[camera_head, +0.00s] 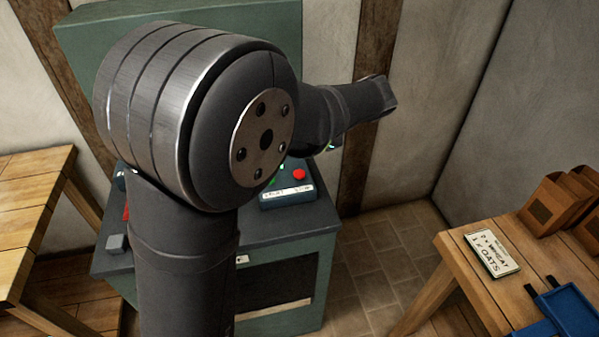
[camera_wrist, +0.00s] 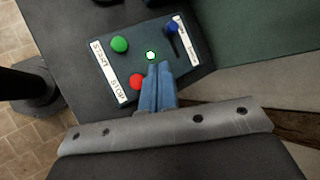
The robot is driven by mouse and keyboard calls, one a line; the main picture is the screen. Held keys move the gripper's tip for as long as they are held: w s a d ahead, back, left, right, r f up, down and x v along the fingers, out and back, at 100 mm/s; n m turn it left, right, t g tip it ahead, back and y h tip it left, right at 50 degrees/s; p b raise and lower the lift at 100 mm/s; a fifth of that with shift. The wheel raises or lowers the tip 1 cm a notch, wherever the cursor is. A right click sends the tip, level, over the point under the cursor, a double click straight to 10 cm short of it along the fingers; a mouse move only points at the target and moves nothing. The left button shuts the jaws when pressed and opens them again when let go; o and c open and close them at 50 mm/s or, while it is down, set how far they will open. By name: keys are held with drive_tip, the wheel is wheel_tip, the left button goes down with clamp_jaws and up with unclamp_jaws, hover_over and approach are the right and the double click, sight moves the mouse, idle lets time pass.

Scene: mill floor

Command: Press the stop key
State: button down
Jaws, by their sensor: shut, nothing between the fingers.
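The stop key is a round red button (camera_wrist: 137,82) beside the printed word STOP on a dark control box (camera_wrist: 190,62). In the head view the red button (camera_head: 300,174) shows at the right of the box (camera_head: 289,198), clear of my arm. In the wrist view my gripper (camera_wrist: 159,68) has its blue fingers together and empty, in front of the box. They show just right of the red button, close to its edge in the picture. Whether they touch it I cannot tell. In the head view my gripper is hidden behind my arm.
On the box are a green button (camera_wrist: 119,44) by START, a lit green-white lamp (camera_wrist: 151,56) and a blue-knobbed lever (camera_wrist: 171,28). The box stands on a green cabinet (camera_head: 312,265). A wooden table (camera_head: 440,290) at right holds a sign (camera_head: 493,252) and a blue tray (camera_head: 568,305).

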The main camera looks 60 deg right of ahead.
sight(303, 174)
drive_tip(key=shift+f, duration=0.1)
drive_tip(key=shift+f, duration=4.3)
drive_tip(key=shift+f, duration=0.1)
drive_tip(key=shift+f, duration=0.35)
drive_tip(key=shift+f, duration=0.5)
drive_tip(key=shift+r, duration=0.95)
drive_tip(key=shift+r, duration=2.5)
